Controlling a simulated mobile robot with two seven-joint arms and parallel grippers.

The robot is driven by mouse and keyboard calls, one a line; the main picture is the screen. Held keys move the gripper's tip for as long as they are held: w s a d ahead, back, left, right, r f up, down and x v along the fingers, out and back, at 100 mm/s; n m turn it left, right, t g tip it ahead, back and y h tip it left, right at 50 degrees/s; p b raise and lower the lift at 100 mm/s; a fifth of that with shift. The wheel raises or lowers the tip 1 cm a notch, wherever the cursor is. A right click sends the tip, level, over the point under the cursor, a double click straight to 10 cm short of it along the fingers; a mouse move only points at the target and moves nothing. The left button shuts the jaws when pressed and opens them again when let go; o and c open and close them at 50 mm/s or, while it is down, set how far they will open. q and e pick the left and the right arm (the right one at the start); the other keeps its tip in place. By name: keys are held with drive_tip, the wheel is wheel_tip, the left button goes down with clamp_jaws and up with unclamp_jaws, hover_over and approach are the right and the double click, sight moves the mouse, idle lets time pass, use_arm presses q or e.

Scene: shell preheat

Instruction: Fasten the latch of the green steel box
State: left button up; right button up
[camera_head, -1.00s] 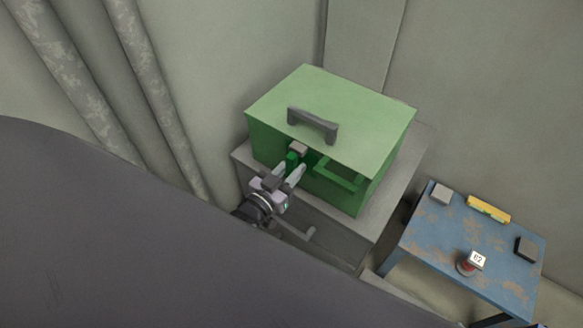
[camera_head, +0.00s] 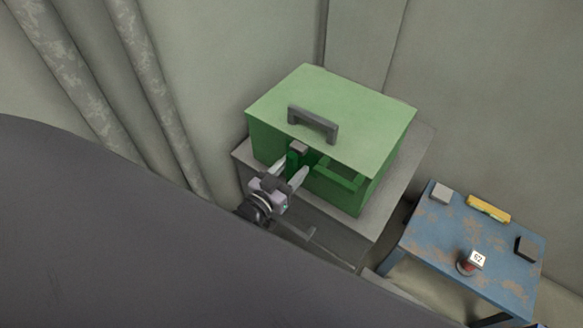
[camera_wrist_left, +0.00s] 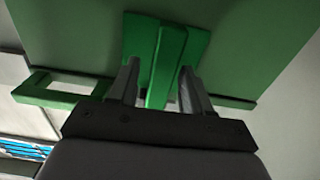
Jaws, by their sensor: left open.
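The green steel box (camera_head: 385,125) has a grey handle on its lid. A narrow upright green latch bar, seen in the left wrist view (camera_wrist_left: 165,60), lies against a green plate on the box's front. A dark grey catch (camera_head: 298,148) sits above it, near the lid edge. My left gripper (camera_head: 291,169) is open at the box's front, with one finger on each side of the latch bar. Gaps show between bar and fingers in the wrist view. In the head view the fingers partly hide the latch. My right gripper is not in view.
A green bar handle (camera_head: 335,177) juts from the box front, right of the latch. The box stands on a grey stand (camera_head: 405,190). A worn blue table (camera_head: 440,232) at right holds a yellow item (camera_head: 488,208), small blocks and a tagged red object (camera_head: 465,264). Walls rise behind.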

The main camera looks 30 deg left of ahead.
use_arm(q)
drive_tip(key=s+a, duration=0.1)
drive_tip(key=s, duration=0.5)
drive_tip(key=shift+s+p, duration=0.35)
drive_tip(key=shift+s, duration=0.05)
drive_tip(key=s+d+r+g+p, duration=0.2)
drive_tip(key=s+g+p, duration=0.1)
drive_tip(key=s, duration=0.3)
drive_tip(key=s+d+r+m+g+p, duration=0.1)
drive_tip(key=s+d+r+g+p, duration=0.1)
drive_tip(key=s+r+g+p, duration=0.1)
drive_tip(key=s+g+p, duration=0.1)
drive_tip(key=s+p, duration=0.1)
drive_tip(key=s, duration=0.1)
drive_tip(key=shift+s+r, duration=0.15)
drive_tip(key=shift+r, duration=0.05)
idle(0.6)
